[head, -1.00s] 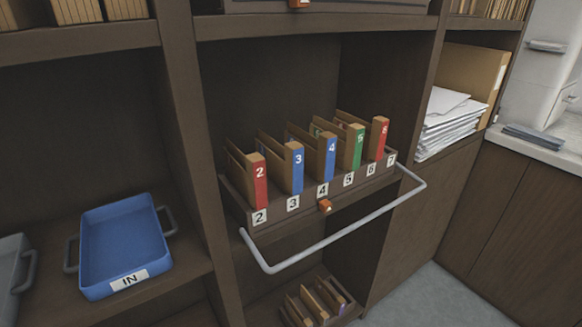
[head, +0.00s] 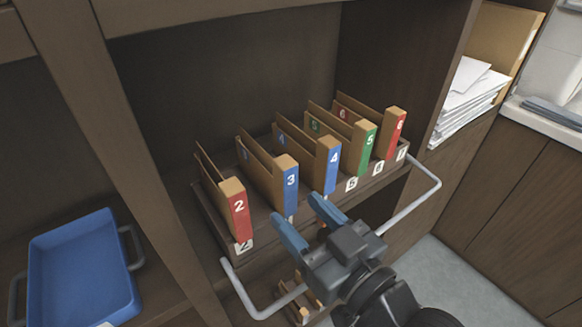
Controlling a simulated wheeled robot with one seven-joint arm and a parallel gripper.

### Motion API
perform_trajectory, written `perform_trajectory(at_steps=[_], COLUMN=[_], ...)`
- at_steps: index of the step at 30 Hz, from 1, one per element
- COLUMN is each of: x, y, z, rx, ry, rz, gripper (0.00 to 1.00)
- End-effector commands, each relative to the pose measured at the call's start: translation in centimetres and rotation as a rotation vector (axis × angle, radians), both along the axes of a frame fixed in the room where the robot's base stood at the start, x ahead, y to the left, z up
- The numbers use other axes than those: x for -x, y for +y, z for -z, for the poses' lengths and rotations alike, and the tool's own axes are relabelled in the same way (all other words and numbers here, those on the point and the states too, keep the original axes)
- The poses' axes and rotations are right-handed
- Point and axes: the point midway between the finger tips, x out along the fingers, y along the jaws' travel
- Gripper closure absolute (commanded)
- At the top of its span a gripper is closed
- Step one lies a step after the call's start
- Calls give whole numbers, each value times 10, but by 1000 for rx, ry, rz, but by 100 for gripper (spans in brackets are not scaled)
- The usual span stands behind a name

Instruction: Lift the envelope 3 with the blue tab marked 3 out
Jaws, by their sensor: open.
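The envelope 3 (head: 269,174) is brown with a blue tab marked 3 (head: 290,181) and stands upright in the dark tray (head: 213,222) on the shelf. It stands between the envelope with the red tab 2 (head: 238,211) and the one with the blue tab 4 (head: 332,166). My gripper (head: 306,221) is open and empty in front of the tray, below and slightly right of the blue tab 3. Its two blue fingers appear apart from the envelope. The gripper hides part of the tray front and some number labels.
Envelopes with a green tab 5 (head: 368,150) and a red tab (head: 395,134) stand to the right. A grey rail (head: 415,206) runs around the tray front. A blue bin (head: 80,270) sits at left. Papers (head: 465,100) lie at upper right.

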Motion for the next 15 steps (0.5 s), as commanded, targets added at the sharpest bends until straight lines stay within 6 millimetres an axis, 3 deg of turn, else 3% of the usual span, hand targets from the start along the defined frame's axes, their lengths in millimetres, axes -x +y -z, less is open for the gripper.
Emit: perform_trajectory(at_steps=[15], x=[-40], y=[28], z=[-9], rx=[-2], ry=[-10], rz=[-19], gripper=[43])
